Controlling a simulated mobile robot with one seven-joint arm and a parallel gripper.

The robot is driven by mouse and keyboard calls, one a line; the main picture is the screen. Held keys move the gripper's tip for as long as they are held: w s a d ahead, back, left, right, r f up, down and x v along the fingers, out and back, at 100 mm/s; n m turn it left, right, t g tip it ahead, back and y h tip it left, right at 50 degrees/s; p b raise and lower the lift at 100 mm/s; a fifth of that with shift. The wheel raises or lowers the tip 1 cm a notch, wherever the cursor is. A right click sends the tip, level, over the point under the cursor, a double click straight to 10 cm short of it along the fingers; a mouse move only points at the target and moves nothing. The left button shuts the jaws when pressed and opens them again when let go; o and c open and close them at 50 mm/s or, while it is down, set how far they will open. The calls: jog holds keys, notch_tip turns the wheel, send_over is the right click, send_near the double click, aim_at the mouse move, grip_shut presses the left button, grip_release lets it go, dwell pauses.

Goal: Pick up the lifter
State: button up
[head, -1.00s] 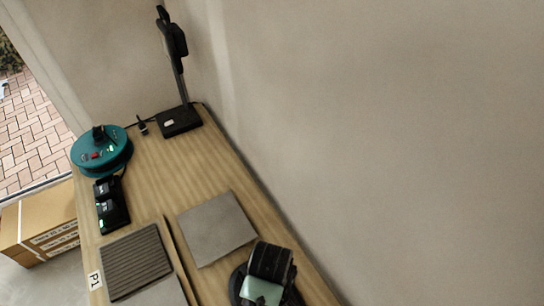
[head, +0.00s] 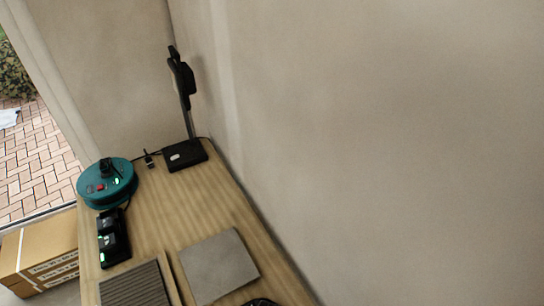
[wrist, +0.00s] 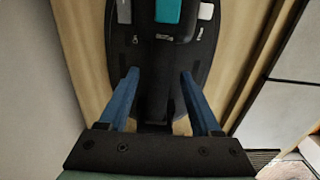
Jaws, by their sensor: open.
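The lifter, a black oval device with teal and pale parts on top, fills the upper middle of the wrist view (wrist: 203,62). In the head view only a dark edge of what appears to be it shows at the bottom (head: 262,302). My gripper (wrist: 159,74) has two blue fingers, spread apart and open. In the wrist view the lifter's dark middle part lies between and beyond the fingers. I cannot tell whether either finger touches it. My gripper is out of the head view.
The wooden bench (head: 185,215) runs along a bare wall. On it are a grey tile (head: 217,266), a ribbed dark tile (head: 135,288), a black charger (head: 113,240), a teal round reel (head: 107,184) and a black stand (head: 186,154). Cardboard boxes (head: 38,252) stand at the left.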

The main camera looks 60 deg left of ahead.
jog(key=shift+f, duration=0.25)
dwell(0.4)
jog(key=shift+c, duration=0.3)
grip_shut()
jog(key=shift+r, duration=0.1)
